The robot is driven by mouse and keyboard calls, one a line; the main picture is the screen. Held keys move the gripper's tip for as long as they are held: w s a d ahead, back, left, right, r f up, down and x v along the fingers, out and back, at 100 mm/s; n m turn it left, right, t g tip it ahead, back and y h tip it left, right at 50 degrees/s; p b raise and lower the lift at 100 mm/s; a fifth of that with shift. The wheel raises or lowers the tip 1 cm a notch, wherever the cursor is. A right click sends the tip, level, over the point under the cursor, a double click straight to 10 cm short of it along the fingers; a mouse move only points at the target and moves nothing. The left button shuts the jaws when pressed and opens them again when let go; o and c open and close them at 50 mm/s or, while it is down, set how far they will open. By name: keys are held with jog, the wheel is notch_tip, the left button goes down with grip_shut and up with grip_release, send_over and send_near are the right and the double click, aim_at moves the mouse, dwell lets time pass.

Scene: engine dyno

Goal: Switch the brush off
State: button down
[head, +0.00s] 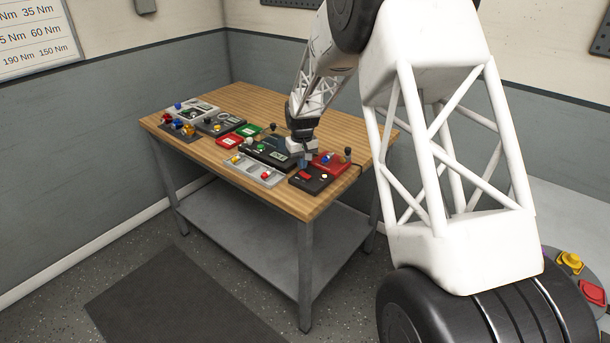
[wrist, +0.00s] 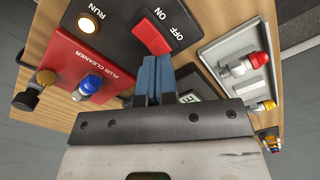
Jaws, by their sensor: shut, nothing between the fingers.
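A black box (wrist: 118,40) carries a red rocker switch (wrist: 152,38) with ON and OFF printed beside it. Its round RUN lamp (wrist: 89,23) glows. No label naming a brush is readable. In the head view the black box (head: 312,182) lies at the bench's front right, with the red rocker (head: 305,175) on top. My gripper (wrist: 152,62) is shut and empty, its blue fingertips close to the rocker's near edge; whether they touch it I cannot tell. In the head view my gripper (head: 304,162) is just behind the box.
A red PLUG CLEANER box (wrist: 72,58) with a blue-capped plug sits beside the black box. A grey tray (wrist: 228,48) with plugs is on the other side. More coloured boxes crowd the wooden bench (head: 225,98); its front right corner is bare.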

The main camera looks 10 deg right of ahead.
aim_at(302, 172)
jog(key=shift+f, duration=1.25)
dwell(1.1)
jog(key=shift+r, duration=3.55)
jog(key=s+d+r+m, duration=0.1)
jog(key=s+d+r, duration=0.1)
jog(key=s+r, duration=0.55)
jog(key=s+d+r+t, duration=0.15)
jog(key=s+r, duration=0.25)
jog(key=s, duration=0.7)
jog(key=s+d+r+m, duration=0.1)
jog(key=s+d+r, duration=0.2)
jog(key=s+r, duration=0.5)
jog(key=s+d+f, duration=0.1)
jog(key=s, duration=1.3)
jog(key=s+d+f+m+t, duration=0.1)
jog(key=s+f, duration=0.1)
jog(key=s, duration=1.2)
jog(key=shift+s+f, duration=0.15)
jog(key=shift+s, duration=0.2)
